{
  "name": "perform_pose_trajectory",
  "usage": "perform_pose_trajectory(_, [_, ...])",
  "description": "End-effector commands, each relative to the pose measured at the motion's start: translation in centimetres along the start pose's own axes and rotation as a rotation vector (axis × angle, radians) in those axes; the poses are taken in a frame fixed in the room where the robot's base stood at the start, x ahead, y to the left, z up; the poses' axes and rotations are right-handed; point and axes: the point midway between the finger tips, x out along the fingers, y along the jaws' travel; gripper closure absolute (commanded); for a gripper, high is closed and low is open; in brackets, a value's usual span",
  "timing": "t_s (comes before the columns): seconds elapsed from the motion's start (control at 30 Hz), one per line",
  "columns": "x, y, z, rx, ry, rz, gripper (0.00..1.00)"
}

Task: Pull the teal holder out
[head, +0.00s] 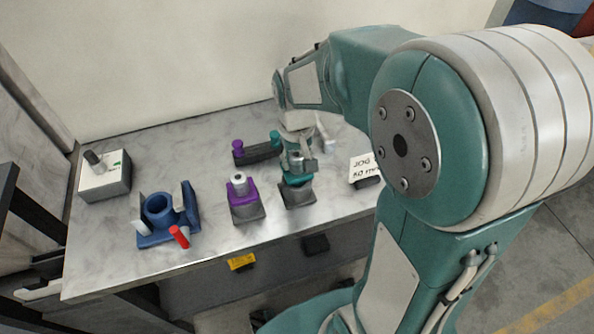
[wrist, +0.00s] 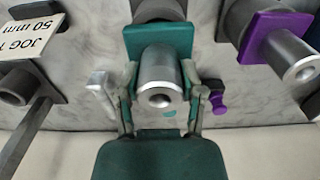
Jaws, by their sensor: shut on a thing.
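The teal holder (head: 297,179) has a square teal plate, which shows in the wrist view (wrist: 135,42), with a silver cylinder (wrist: 158,72) standing out of it. The plate sits at the mouth of a dark grey barrel (head: 298,196). My gripper (head: 299,166) is over the holder, with its fingers on either side of the silver cylinder; it also shows in the wrist view (wrist: 160,88). It is shut on the holder by this cylinder. The arm partly hides the holder in the head view. How deep the holder sits in the barrel is hidden.
A purple holder (head: 242,194) with a silver cylinder sits in a twin barrel to the left. A blue fixture (head: 158,226) with a red peg (head: 179,237) and a white box (head: 104,182) stand farther left. A dark rack (head: 263,153) is behind; a sign (head: 362,169) is right.

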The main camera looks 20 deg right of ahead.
Motion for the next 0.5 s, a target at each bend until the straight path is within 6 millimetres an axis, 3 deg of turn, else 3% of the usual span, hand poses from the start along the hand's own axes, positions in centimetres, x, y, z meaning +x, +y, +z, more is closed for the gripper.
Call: perform_pose_trajectory(0.5, [-2.2,0.0,-0.1,0.000,0.003,0.000,1.00])
